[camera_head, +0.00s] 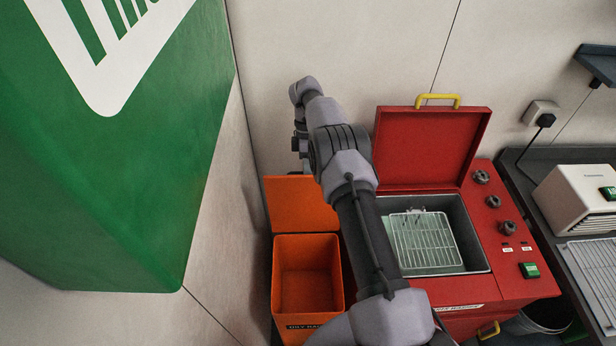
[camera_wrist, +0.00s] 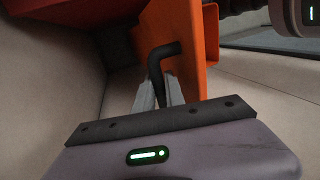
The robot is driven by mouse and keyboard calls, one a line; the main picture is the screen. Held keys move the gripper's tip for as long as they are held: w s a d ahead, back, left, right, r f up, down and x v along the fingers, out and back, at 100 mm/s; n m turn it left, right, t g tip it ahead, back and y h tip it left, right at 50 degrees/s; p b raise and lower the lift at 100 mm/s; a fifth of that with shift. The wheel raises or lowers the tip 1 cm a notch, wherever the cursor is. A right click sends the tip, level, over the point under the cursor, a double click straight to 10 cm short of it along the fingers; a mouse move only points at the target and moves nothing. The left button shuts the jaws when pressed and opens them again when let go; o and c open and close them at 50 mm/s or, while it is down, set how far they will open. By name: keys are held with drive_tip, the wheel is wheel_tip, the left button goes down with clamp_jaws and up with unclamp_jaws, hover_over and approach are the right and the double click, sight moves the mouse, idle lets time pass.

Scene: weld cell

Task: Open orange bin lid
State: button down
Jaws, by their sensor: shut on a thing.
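The orange bin (camera_head: 281,300) stands open at the lower middle of the head view, and its inside looks empty. Its orange lid (camera_head: 298,208) is raised and stands up at the back of the bin. In the wrist view the lid (camera_wrist: 208,60) shows as an orange panel with a black bent handle (camera_wrist: 158,62). My gripper (camera_wrist: 160,92) is shut on this handle. In the head view my arm reaches over behind the lid, and the lid and arm largely hide my fingers there.
A red parts washer (camera_head: 520,285) with its lid (camera_head: 430,145) up stands right of the bin, a wire basket (camera_head: 425,243) inside it. A green cabinet (camera_head: 130,190) fills the left. The wall (camera_head: 270,60) is close behind my arm. A bench (camera_head: 560,160) is at right.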

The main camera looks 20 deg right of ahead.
idle(0.3)
drive_tip(key=c, duration=1.4)
unclamp_jaws()
drive_tip(key=shift+w+a, duration=0.1)
drive_tip(key=shift+r, duration=0.15)
drive_tip(key=r, duration=0.3)
drive_tip(key=shift+s+r, duration=0.25)
drive_tip(key=s+a+r, duration=0.1)
drive_tip(key=s+a, duration=0.1)
drive_tip(key=s, duration=1.3)
drive_tip(key=shift+s, duration=0.2)
drive_tip(key=shift+r, duration=0.15)
